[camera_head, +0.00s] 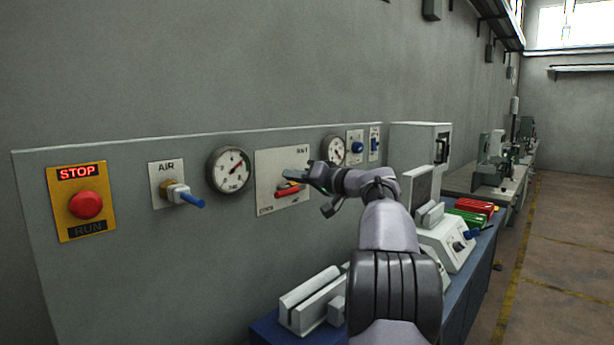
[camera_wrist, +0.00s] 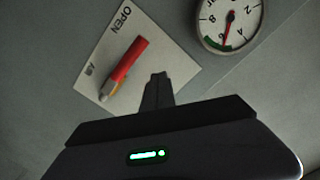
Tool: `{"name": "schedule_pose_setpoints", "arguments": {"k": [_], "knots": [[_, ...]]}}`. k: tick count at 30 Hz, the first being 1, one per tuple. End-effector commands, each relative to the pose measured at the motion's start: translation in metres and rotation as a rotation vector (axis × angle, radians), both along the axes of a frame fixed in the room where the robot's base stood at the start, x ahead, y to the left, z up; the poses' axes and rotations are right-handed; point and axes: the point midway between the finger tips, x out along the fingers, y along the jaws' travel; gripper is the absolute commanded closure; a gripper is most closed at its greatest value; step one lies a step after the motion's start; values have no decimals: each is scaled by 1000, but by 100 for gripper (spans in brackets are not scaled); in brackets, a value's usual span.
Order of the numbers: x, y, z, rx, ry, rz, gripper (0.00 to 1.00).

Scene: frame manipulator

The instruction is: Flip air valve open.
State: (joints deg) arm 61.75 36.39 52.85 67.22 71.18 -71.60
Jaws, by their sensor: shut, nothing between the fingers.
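A white plate marked AIR (camera_head: 160,172) on the wall panel carries a valve with a blue handle (camera_head: 190,199). Right of it, a larger white plate (camera_head: 268,168) carries a red lever (camera_head: 288,191). In the wrist view this larger plate (camera_wrist: 112,50) reads OPEN, with a small label too unclear to read surely, and the red lever (camera_wrist: 130,58) slants across it. My gripper (camera_head: 303,174) is at the larger plate, close by the red lever. In the wrist view my gripper (camera_wrist: 158,78) is shut and empty, beside the lever; contact cannot be told.
A gauge (camera_head: 229,170) sits between the two plates, and another gauge (camera_head: 333,149) lies to the right. A red STOP button (camera_head: 86,205) is at far left. A blue bench (camera_head: 268,331) with white fixtures (camera_head: 312,300) stands below the panel.

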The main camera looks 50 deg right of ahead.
Motion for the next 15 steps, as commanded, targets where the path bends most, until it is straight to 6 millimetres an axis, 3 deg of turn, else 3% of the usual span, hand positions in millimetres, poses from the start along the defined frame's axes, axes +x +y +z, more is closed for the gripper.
{"name": "schedule_pose_setpoints", "arguments": {"k": [1,9,15], "knots": [[-6,3,9,-2,-2,-1,100],[-71,5,11,-1,-3,-3,100],[-96,7,13,-2,-4,-1,100]]}}
